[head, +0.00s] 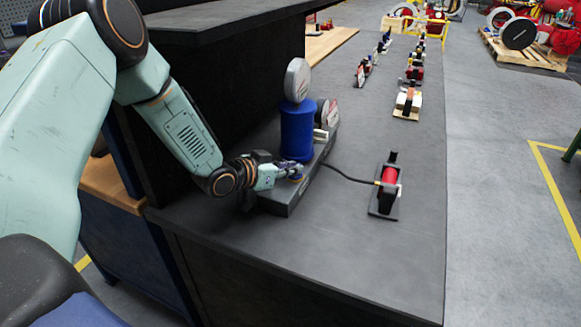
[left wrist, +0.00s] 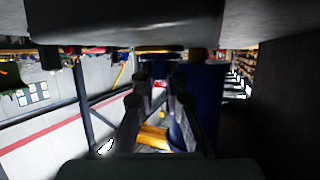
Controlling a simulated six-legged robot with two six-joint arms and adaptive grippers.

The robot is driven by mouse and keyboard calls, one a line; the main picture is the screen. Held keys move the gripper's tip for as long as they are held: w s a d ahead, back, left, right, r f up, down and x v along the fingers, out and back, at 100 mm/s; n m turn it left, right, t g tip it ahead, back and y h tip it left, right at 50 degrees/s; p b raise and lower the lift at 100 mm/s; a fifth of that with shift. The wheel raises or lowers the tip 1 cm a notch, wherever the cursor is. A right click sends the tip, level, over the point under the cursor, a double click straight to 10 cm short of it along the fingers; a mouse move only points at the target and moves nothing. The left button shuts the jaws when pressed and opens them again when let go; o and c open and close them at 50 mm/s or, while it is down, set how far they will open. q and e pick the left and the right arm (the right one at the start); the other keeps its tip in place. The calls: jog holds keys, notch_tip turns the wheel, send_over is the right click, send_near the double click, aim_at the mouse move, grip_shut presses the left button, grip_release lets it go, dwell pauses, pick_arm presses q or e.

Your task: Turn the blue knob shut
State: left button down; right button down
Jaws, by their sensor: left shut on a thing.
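The valve actuator has an upright blue cylinder (head: 297,132) with a round grey disc on top. It stands on a dark grey base block (head: 285,198) on the bench. My left gripper (head: 289,172) reaches in from the left, low at the front of the cylinder, just above the base. It is shut on a small part there, taken to be the blue knob, which is mostly hidden by the fingers. In the left wrist view the two dark fingers (left wrist: 159,88) point forward, with the blue cylinder (left wrist: 205,100) to their right. My right gripper is not in view.
A black cable runs from the base to a small red-and-black device (head: 388,185) on the right. A dark shelf (head: 230,20) overhangs the bench's back left. Several more devices stand farther along the bench (head: 350,255). The bench's front is clear.

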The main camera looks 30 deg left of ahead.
pick_arm(q)
jog(key=m+g+h, duration=0.1)
jog(key=m+h+p, duration=0.1)
jog(key=m+h, duration=0.1)
jog(key=m+g+h, duration=0.1)
jog(key=shift+w+a+r+m+g+h, duration=0.15)
jog(key=shift+w+a+m+g+h, duration=0.15)
jog(key=shift+w+m+h, duration=0.1)
jog(key=shift+m+g+h, duration=0.6)
jog(key=shift+m, duration=0.2)
jog(key=shift+a+m+g+h, duration=0.1)
jog(key=shift+m+g+h, duration=0.2)
jog(key=shift+m+g, duration=0.1)
jog(key=shift+w+f+m+g+h+b, duration=0.1)
jog(key=shift+f+m+g+h+b, duration=0.15)
jog(key=shift+g+b, duration=0.2)
jog(key=m+g+h+b, duration=0.1)
jog(key=m+g+b, duration=0.1)
jog(key=m+b, duration=0.1)
jog(key=shift+w+g+b, duration=0.15)
jog(key=shift+g+b, duration=0.2)
jog(key=shift+b, duration=0.3)
jog(key=shift+m+g+h+b, duration=0.4)
jog(key=shift+g+b, duration=0.2)
jog(key=shift+b, duration=0.45)
jog(key=shift+r+m+g+b, duration=0.15)
jog(key=shift+m+g+b, duration=0.2)
jog(key=shift+b, duration=0.2)
jog(key=shift+r, duration=0.1)
